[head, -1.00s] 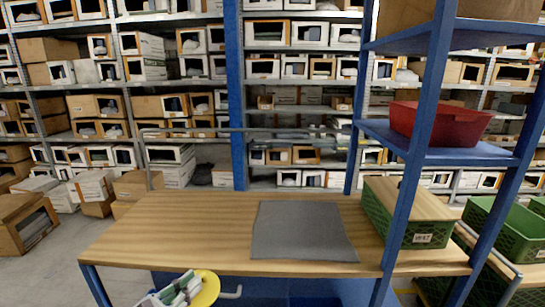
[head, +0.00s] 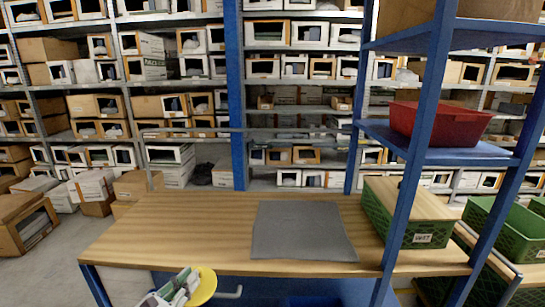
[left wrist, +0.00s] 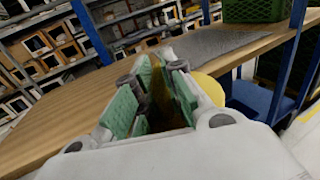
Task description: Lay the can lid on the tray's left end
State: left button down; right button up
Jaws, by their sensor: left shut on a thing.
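The can lid (head: 207,288) is a round yellow disc, low in the head view just in front of the table's front edge. My left gripper (head: 189,279) is shut on it. In the left wrist view the green-padded fingers (left wrist: 162,75) show, with the yellow lid (left wrist: 209,88) partly hidden behind the right finger. A flat grey rectangle (head: 300,231) lies on the table right of centre; I cannot tell whether it is the tray or a mat. No other tray is plain to see. My right gripper is out of view.
The wooden table (head: 180,228) is bare left of the grey rectangle. A green crate (head: 425,234) with a wooden-looking top stands at its right end, behind a blue post (head: 415,150). A red bin (head: 440,123) sits on the blue shelf above. Racks of boxes stand behind.

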pick_arm(q)
jog(key=shift+w+a+f+n+t+y, duration=0.25)
jog(key=shift+a+f+n+t+y, duration=0.15)
jog(key=shift+y, duration=0.2)
jog(key=shift+w+a+f+n+y, duration=0.2)
jog(key=shift+f+n+y, duration=0.1)
jog(key=shift+f+y, duration=0.25)
jog(key=shift+w+a+f+y, duration=0.1)
jog(key=shift+a+f+y, duration=0.15)
jog(key=shift+f, duration=0.45)
jog(key=shift+a+f+n+y, duration=0.1)
jog(key=shift+f+n+y, duration=0.25)
jog(key=shift+f, duration=0.55)
jog(key=shift+w+d+r+n+t+y, duration=0.1)
jog(key=shift+d+n+t+y, duration=0.15)
jog(key=shift+n+t+y, duration=0.1)
jog(key=shift+w+d+r+n+y, duration=0.15)
jog(key=shift+d+r+n+y, duration=0.2)
jog(key=shift+d+n+y, duration=0.55)
jog(key=shift+r+y, duration=0.1)
jog(key=shift+y, duration=0.4)
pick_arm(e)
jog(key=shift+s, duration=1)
pick_arm(q)
jog(key=shift+w+r, duration=0.1)
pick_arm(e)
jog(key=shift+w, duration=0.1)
